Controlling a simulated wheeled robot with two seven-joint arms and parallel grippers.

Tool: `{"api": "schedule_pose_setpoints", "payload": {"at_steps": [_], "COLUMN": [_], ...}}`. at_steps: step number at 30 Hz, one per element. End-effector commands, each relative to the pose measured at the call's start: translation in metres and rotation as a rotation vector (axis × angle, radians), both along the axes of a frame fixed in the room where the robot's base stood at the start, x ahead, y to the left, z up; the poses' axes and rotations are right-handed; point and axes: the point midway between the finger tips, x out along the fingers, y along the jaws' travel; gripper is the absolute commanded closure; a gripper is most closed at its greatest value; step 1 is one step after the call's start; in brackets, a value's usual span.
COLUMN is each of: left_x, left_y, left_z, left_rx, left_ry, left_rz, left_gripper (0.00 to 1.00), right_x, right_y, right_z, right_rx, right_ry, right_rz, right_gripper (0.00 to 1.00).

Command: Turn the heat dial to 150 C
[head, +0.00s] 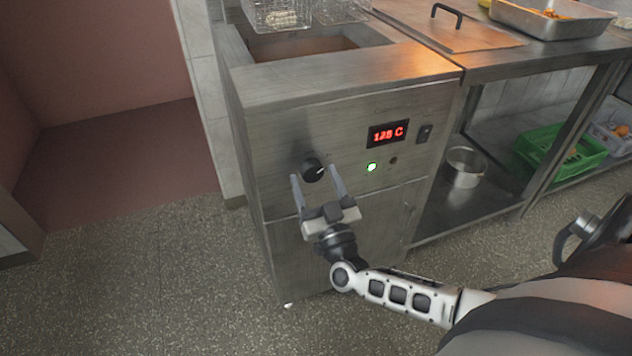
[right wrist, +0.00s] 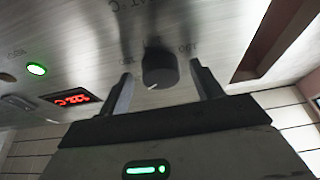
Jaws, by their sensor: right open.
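The black heat dial (head: 313,169) sits on the steel front panel of the fryer (head: 290,130). The red display (head: 388,134) to its upper right reads in the 120s C; its last digit is hard to make out. My right gripper (head: 314,172) is open, its two fingers pointing at the panel on either side of the dial. In the right wrist view the dial (right wrist: 159,66) stands between the fingers (right wrist: 161,72) with a gap on each side. Its white mark points towards the lower left there. My left gripper is not in view.
A lit green lamp (head: 372,167) and a black switch (head: 424,133) are on the panel near the display. Wire baskets (head: 283,14) hang over the fryer well. A pot (head: 464,167) and green crate (head: 562,151) stand on the lower shelf. The floor at left is clear.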

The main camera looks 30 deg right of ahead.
Motion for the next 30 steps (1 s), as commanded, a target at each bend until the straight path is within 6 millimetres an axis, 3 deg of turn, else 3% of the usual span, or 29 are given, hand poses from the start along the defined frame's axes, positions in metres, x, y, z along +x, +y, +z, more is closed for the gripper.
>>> {"api": "schedule_pose_setpoints", "payload": {"at_steps": [5, 10, 20, 30], "left_x": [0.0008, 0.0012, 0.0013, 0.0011], "left_y": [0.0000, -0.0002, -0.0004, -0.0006], "left_z": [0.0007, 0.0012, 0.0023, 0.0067], "left_rx": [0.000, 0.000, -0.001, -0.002], "left_ry": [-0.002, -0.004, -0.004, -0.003], "left_rz": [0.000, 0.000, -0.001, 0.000], "left_gripper": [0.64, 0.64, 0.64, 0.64], "right_x": [0.0000, -0.0002, -0.0003, 0.0000], "right_y": [0.0000, 0.0000, 0.0005, 0.0035], "right_z": [0.0001, 0.0001, 0.0005, 0.0017], "right_rx": [0.000, 0.000, 0.026, 0.225], "right_ry": [0.000, -0.001, -0.008, -0.056], "right_rz": [0.000, 0.000, -0.002, -0.004], "right_gripper": [0.35, 0.79, 0.79, 0.79]}}
